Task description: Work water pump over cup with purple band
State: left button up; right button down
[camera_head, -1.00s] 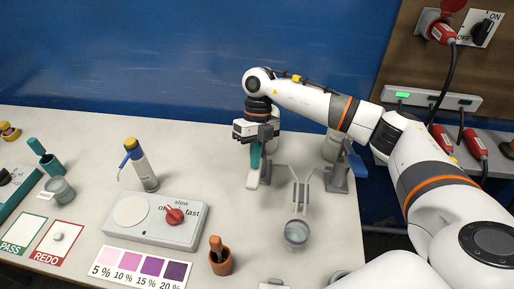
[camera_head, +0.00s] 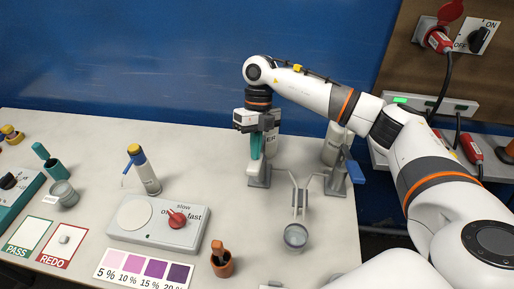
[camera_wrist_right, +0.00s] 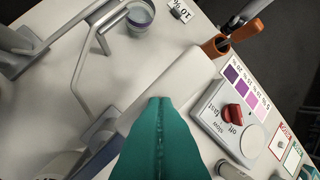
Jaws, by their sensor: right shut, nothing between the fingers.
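The water pump (camera_head: 271,139) stands at the back of the table, with part of a label ending in "ER" showing. My right gripper (camera_head: 256,156) has its teal fingers shut and empty, pointing down at the pump's pale lever (camera_head: 255,170). In the wrist view the fingertips (camera_wrist_right: 160,100) overlap the broad pale lever (camera_wrist_right: 180,80); I cannot tell whether they touch it. A clear cup (camera_head: 295,236) stands in front, below the thin forked spouts. It also shows in the wrist view (camera_wrist_right: 139,17), with a bluish-purple rim band. My left gripper is out of view.
A second pump with a blue lever (camera_head: 355,172) stands close on the right. A stirrer plate with a red knob (camera_head: 177,219), a yellow-capped bottle (camera_head: 147,175), an orange holder (camera_head: 221,264) and a purple colour chart (camera_head: 133,264) lie left and in front.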

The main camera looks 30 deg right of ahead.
jog(key=shift+p+v, duration=1.45)
jog(key=shift+v, duration=1.6)
jog(key=shift+s, duration=0.1)
